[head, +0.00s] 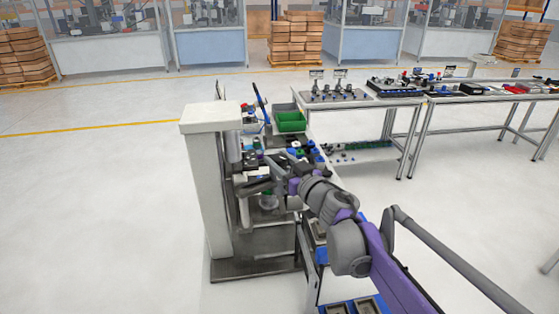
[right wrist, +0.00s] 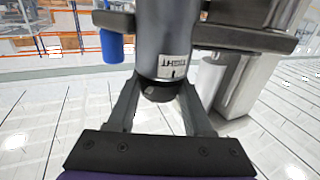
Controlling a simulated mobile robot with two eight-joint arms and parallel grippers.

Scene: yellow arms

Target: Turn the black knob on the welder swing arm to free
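The black knob (right wrist: 160,94) shows in the right wrist view at the lower end of a thick grey cylinder (right wrist: 165,35), part of the welder swing arm. A white label (right wrist: 173,66) with dark letters and a short mark sits just above the knob. My right gripper (right wrist: 158,88) has its fingers spread, one on each side of the knob. I cannot tell whether the fingertips touch it. In the head view my right gripper (head: 262,187) reaches in beside the welder's pale column (head: 207,170), and the knob cannot be made out. My left gripper is not in view.
A green bin (head: 291,121) stands behind the gripper. Tables with parts (head: 395,98) stand to the right. A blue cylinder (right wrist: 112,46) hangs left of the grey cylinder, and a grey bar (right wrist: 245,37) extends right. The floor left of the welder is clear.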

